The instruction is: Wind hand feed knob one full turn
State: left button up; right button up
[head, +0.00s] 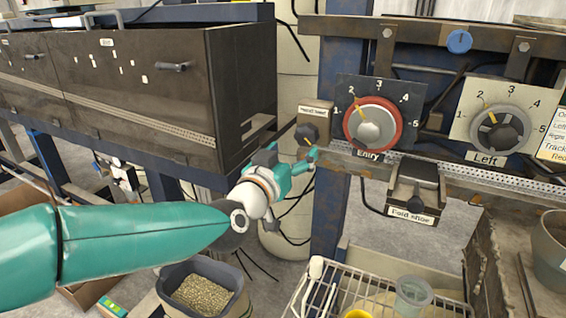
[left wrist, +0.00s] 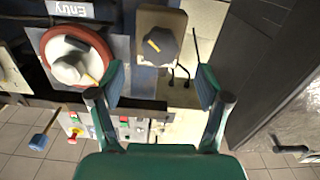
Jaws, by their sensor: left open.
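The hand feed knob (head: 306,134) is a small dark knob with a yellow pointer mark on a beige plate, left of the Entry dial. It also shows in the left wrist view (left wrist: 160,46), near the top and beyond my fingertips. My left gripper (head: 296,161) is open just below and left of the knob in the head view. In the left wrist view its two green fingers (left wrist: 161,85) are spread wide with nothing between them. The knob lies ahead of the gap, and I see no contact. My right gripper does not show.
The Entry dial (head: 373,124) with its red ring sits right beside the knob. The Left dial (head: 494,130) is further right. A dark cabinet (head: 150,85) fills the left. The fold shoe (head: 413,192) and a wire rack (head: 380,292) are below right.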

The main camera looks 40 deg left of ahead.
pick_arm(q)
jog(key=v, duration=0.4)
jog(key=shift+f, duration=0.1)
dwell(0.4)
